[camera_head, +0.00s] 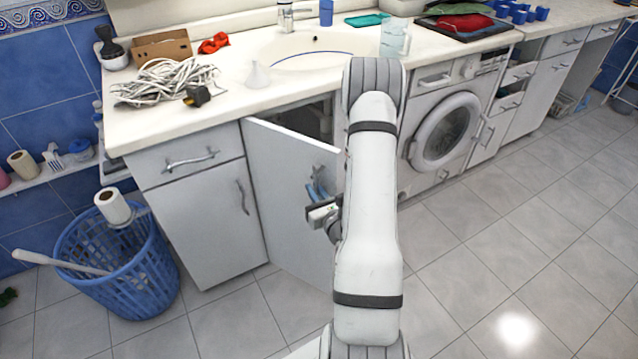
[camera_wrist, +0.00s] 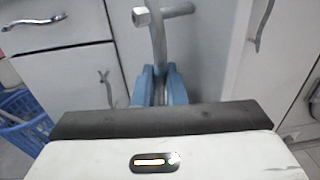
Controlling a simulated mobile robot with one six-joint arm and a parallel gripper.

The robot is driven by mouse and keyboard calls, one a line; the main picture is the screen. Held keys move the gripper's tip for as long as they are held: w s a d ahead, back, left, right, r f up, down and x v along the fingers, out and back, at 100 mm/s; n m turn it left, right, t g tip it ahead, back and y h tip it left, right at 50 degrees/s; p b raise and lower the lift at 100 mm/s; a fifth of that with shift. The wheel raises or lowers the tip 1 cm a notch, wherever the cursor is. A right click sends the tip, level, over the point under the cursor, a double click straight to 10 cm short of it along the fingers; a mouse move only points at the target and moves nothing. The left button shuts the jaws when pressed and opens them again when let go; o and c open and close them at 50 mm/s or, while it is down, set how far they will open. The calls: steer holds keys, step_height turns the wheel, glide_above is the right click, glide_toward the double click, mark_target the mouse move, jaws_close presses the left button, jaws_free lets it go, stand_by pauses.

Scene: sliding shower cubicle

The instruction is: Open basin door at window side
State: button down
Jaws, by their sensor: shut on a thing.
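The white basin door (camera_head: 283,200) under the sink stands partly open and swung out, with its left edge at the cabinet. A dark gap shows above and behind it. My gripper (camera_head: 318,192) is at the door's metal handle, near its free edge. In the wrist view its blue fingers (camera_wrist: 160,88) are shut on the handle (camera_wrist: 156,40), one on each side of the bar. My arm hides part of the door's right side and whatever is behind it in the head view.
A closed cabinet door (camera_head: 208,220) is left of the open one, with a blue basket (camera_head: 125,275) beside it. A washing machine (camera_head: 445,130) stands to the right. The counter (camera_head: 130,125) holds cables and cups. The tiled floor in front is clear.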

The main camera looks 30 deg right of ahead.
steer(key=shift+w+r, duration=0.15)
steer(key=c, duration=1.6)
jaws_free()
steer(key=shift+c, duration=0.2)
steer(key=s+p, duration=0.1)
steer(key=s, duration=0.1)
steer(key=s+p, duration=0.1)
steer(key=s, duration=0.1)
steer(key=shift+s+a+r, duration=0.1)
steer(key=shift+s+a, duration=0.05)
steer(key=shift+a, duration=0.05)
steer(key=s+p, duration=0.3)
steer(key=shift+s+a+f, duration=0.2)
steer(key=shift+s+f, duration=0.05)
steer(key=shift+a, duration=0.1)
